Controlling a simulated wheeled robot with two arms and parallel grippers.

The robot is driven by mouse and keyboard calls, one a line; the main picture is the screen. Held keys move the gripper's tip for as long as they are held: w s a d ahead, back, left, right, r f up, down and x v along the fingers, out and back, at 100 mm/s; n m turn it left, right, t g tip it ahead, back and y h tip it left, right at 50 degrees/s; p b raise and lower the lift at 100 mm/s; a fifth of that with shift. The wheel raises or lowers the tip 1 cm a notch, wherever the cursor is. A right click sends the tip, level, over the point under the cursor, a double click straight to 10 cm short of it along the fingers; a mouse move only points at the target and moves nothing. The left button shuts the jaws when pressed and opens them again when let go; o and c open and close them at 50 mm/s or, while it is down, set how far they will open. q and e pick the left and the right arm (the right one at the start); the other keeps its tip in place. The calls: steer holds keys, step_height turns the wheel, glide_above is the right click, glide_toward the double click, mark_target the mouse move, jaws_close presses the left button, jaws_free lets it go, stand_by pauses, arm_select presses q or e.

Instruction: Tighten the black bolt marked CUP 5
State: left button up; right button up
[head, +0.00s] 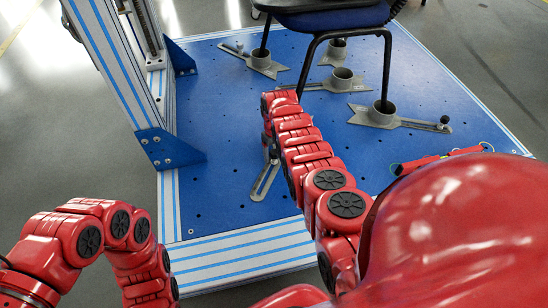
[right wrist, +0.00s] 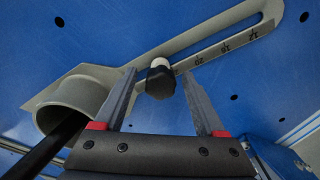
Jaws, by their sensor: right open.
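In the right wrist view a black bolt (right wrist: 160,82) with a pale round top stands on a grey slotted bracket (right wrist: 205,56). My right gripper (right wrist: 159,76) is open. Its two fingers lie on either side of the bolt in the picture, with a gap on each side; I cannot tell whether the tips reach down to its level. The bracket joins a grey cup (right wrist: 70,108) with a dark leg in it. In the head view my right arm hides this cup; the bracket's slotted end (head: 265,182) shows. No CUP 5 marking is legible. My left gripper is out of view.
A dark blue chair (head: 335,18) stands on the blue perforated platform (head: 225,195). Other cups (head: 382,112) with slotted brackets surround its legs. A striped metal frame post (head: 115,60) rises at the left. The platform's front left is clear.

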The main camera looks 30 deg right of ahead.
steer(key=n, duration=0.4)
jaws_close()
stand_by(0.5)
steer(key=m, duration=0.4)
jaws_free()
stand_by(0.3)
